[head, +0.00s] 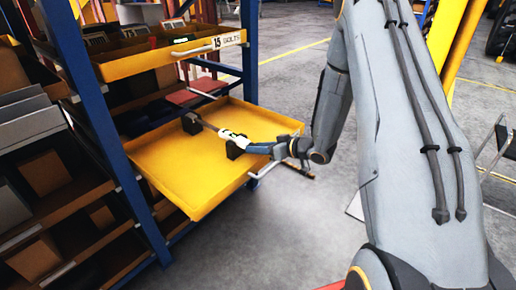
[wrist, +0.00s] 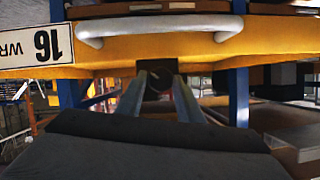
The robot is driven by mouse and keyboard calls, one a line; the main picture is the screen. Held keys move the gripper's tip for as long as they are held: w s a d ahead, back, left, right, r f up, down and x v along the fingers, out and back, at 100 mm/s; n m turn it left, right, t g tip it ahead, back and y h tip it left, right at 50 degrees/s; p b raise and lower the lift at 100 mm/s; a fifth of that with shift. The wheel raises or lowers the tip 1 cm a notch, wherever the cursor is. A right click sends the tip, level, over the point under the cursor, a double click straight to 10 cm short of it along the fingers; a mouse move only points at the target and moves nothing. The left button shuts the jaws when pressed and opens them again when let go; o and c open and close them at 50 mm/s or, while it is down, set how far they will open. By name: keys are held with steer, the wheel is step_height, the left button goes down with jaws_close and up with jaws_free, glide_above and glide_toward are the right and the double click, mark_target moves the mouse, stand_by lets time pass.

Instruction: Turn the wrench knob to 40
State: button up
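The wrench (head: 229,136) lies across two black supports in the pulled-out yellow drawer (head: 180,177). Its blue grip (head: 259,148) reaches past the drawer's front edge. My gripper (head: 283,149) is at the outer end of this grip, where the knob would be; my gripper hides that end in the head view. In the wrist view my gripper's two fingers (wrist: 160,88) stand apart, on either side of a dark round end (wrist: 158,82), apparently the knob. I cannot tell whether they touch it. No scale or number on the knob is readable.
The drawer's pale bar handle (wrist: 160,27) is close to my fingers, beside an upside-down label (wrist: 32,42) reading 16 WR. An upper drawer labelled 15 BOLTS (head: 228,40) is above. Blue rack posts (head: 249,50) flank the drawers. Floor to the front is clear.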

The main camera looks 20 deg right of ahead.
steer(key=c, duration=0.6)
steer(key=shift+a+n+t+h, duration=0.15)
steer(key=shift+n+t+h, duration=0.45)
steer(key=shift+n, duration=0.6)
steer(key=shift+s+a+n+t+h+b, duration=0.15)
steer(key=shift+n+t+h+b, duration=0.55)
steer(key=shift+n, duration=0.6)
steer(key=o, duration=1.1)
